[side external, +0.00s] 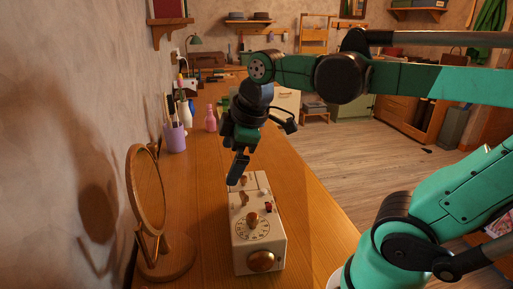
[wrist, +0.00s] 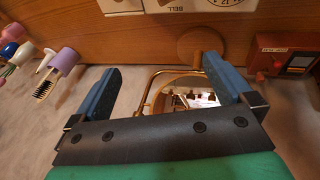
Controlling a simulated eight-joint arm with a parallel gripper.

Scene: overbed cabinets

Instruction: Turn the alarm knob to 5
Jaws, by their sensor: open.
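A white box-shaped device (side external: 258,240) stands on the wooden counter in the side view. It has a round numbered dial with a brown knob (side external: 252,219) at its middle, a larger brown knob (side external: 261,262) on the near side, a smaller brown knob and a red part at the back. I cannot read which knob is the alarm knob. My gripper (side external: 237,170) is above the device's far end, apart from it. In the wrist view my gripper (wrist: 160,72) is open and empty; the device (wrist: 180,6) shows only at the top edge, with a "BELL" label and part of the dial.
A round wooden-framed mirror (side external: 147,195) stands left of the device, close by. A purple cup with brushes (side external: 174,137), a pink bottle (side external: 211,118) and a white bottle stand farther back. In the wrist view a red box (wrist: 290,62) is at right. The counter right of the device is clear.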

